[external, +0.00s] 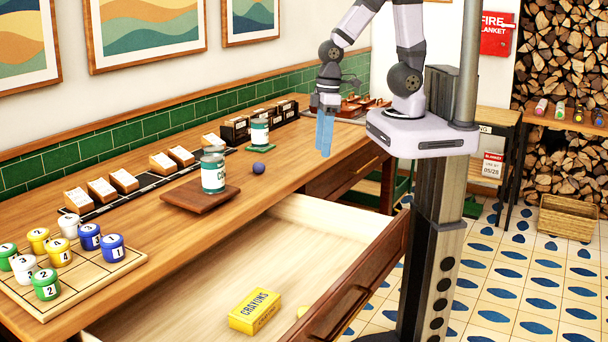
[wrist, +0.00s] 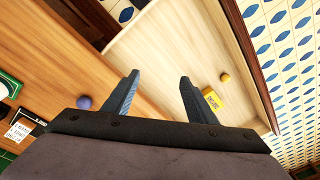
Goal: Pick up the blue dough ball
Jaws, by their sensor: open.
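The blue dough ball (external: 259,168) is small and purplish-blue. It sits on the wooden counter between the green-labelled can on a wooden board and the can on a green mat. In the wrist view the ball (wrist: 84,103) lies left of the left finger, outside the jaws. My gripper (external: 324,152) has blue fingers pointing down, above and to the right of the ball, near the counter's front edge. In the wrist view my gripper (wrist: 157,88) is open with nothing between its fingers; the drawer lies beneath the gap.
A can (external: 213,174) stands on a wooden board (external: 181,197); another can (external: 260,132) stands behind the ball. An open drawer (external: 322,219) juts out in front, holding a yellow crayon box (external: 255,311). Numbered pots stand on a tray (external: 118,268) at left. Counter right of the ball is clear.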

